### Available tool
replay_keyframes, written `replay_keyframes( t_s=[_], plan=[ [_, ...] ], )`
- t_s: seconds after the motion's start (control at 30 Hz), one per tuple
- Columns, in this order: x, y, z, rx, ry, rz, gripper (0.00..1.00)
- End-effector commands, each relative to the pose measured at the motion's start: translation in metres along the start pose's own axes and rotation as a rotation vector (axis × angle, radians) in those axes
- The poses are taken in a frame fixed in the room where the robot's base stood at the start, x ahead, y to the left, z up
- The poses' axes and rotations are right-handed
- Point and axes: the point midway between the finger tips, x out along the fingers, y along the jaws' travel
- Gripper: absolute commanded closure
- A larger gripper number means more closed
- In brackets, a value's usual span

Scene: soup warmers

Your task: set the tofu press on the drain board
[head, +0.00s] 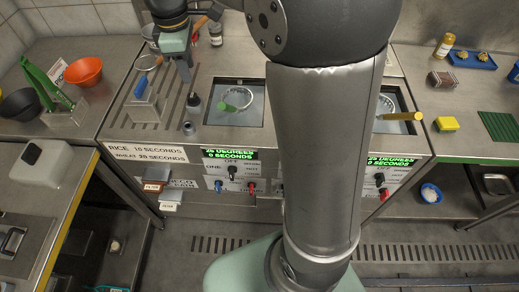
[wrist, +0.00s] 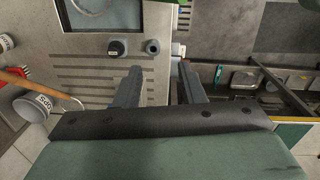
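I cannot say for sure which object is the tofu press. A metal block with a blue bar on top (head: 142,104) stands on the left part of the warmer counter and may be it. The slotted panel (head: 172,112) around it looks like the drain board; slots also show in the wrist view (wrist: 85,71). My gripper (head: 186,78) is above the counter, right of and behind the block in the head view. In the wrist view (wrist: 160,80) its two fingers stand apart with nothing clearly held between them.
A basin with a green ladle (head: 238,101) lies right of the panel. A black knob (head: 195,103) stands between them. At left are an orange bowl (head: 84,71) and a pale box (head: 40,165). A ribbed green mat (head: 498,126) lies at far right. My arm hides the middle.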

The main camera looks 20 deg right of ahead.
Motion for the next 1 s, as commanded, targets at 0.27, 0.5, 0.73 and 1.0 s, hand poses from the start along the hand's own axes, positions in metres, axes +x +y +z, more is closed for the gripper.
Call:
replay_keyframes(
  t_s=[0.27,0.5,0.73,1.0],
  plan=[
    [0.053,-0.140,0.123,0.878,0.026,-0.004,0.64],
    [0.085,-0.192,0.154,1.188,0.038,-0.017,0.64],
    [0.086,-0.194,0.155,1.202,0.036,-0.019,0.64],
    [0.086,-0.194,0.155,1.200,0.036,-0.019,0.64]
  ],
)
